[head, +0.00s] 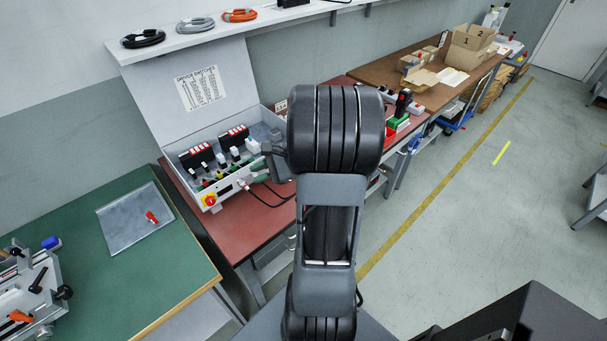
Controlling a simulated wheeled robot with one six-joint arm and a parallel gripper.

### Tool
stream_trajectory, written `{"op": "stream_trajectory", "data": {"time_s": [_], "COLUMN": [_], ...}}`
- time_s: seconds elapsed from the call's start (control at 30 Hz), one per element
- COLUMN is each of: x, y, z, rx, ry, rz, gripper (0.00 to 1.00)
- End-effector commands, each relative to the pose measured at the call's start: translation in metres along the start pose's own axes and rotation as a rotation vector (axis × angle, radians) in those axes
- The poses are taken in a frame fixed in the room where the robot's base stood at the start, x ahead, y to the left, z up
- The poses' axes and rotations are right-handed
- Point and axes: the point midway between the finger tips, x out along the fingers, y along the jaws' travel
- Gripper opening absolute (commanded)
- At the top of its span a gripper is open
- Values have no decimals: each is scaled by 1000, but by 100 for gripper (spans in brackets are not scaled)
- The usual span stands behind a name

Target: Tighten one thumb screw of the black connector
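An open grey control box (185,172) stands on the red-brown bench at centre left, its lid raised at the back. A black cable (270,192) with a pale plug (243,184) at its end runs by the front panel. I cannot make out a black connector or its thumb screws at this size. My gripper (268,160) is at the right end of the box, mostly hidden behind my arm. Its fingers are too small and covered to show whether they are open or what they touch.
A green bench (150,262) with a metal tray (120,228) is at left. A shelf (190,39) with coiled cables runs above.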

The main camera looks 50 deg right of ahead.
Motion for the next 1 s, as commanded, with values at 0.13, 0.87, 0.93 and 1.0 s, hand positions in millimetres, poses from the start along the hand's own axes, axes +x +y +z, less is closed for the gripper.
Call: {"op": "stream_trajectory", "data": {"time_s": [0.13, 0.87, 0.93, 1.0], "x": [-29, -88, -80, -72], "y": [6, 10, -2, -12], "z": [-117, -272, -275, -278], "rx": [330, 669, 668, 669], "ry": [-59, -111, -111, -111], "rz": [-379, -980, -980, -980], "gripper": [21, 21, 21, 21]}}
